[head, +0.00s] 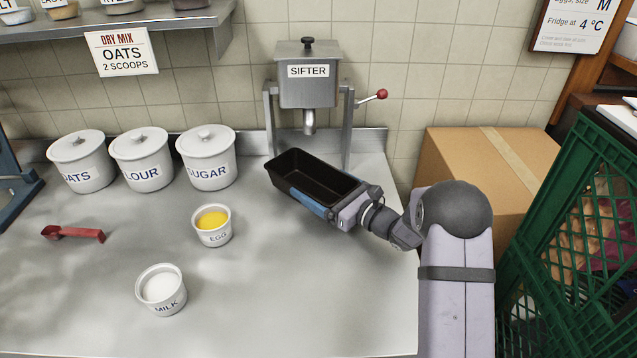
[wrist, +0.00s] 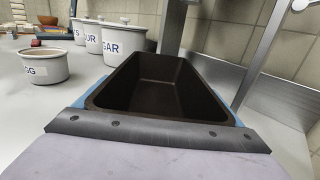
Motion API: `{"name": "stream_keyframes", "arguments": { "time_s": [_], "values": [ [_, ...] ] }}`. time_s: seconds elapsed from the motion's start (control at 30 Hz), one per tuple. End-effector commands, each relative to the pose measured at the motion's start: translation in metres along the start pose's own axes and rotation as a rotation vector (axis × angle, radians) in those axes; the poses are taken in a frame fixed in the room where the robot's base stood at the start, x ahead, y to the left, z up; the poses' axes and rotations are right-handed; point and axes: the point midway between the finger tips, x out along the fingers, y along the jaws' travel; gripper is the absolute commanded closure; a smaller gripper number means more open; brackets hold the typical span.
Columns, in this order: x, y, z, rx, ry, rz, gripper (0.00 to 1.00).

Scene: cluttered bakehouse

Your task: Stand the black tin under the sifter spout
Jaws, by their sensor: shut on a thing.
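The black tin (head: 318,180) is an empty, open loaf tin near the back of the counter, in front of the sifter (head: 308,88). My gripper (head: 335,207) is shut on the tin at its near right end. In the wrist view the tin (wrist: 152,85) fills the middle, and its inside is bare. The sifter's spout (head: 309,122) points down above the far end of the tin, seeming a little behind it. I cannot tell whether the tin touches the counter.
Canisters marked oats (head: 80,162), flour (head: 141,160) and sugar (head: 207,158) stand left of the tin. An egg ramekin (head: 213,228), a milk ramekin (head: 161,292) and a red scoop (head: 73,234) are nearer. A cardboard box (head: 455,175) and green crate (head: 560,240) are right.

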Motion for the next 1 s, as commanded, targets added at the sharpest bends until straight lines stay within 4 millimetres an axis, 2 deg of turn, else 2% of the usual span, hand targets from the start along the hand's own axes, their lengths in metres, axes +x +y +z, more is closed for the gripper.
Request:
{"name": "stream_keyframes", "arguments": {
  "time_s": [0.3, 0.97, 1.0],
  "values": [
    [0.000, 0.000, 0.001, -0.001, -0.003, 0.000, 0.44],
    [0.000, 0.000, -0.011, -0.001, -0.003, 0.000, 0.44],
    [0.000, 0.000, -0.010, -0.001, -0.003, 0.000, 0.04]
  ]
}}
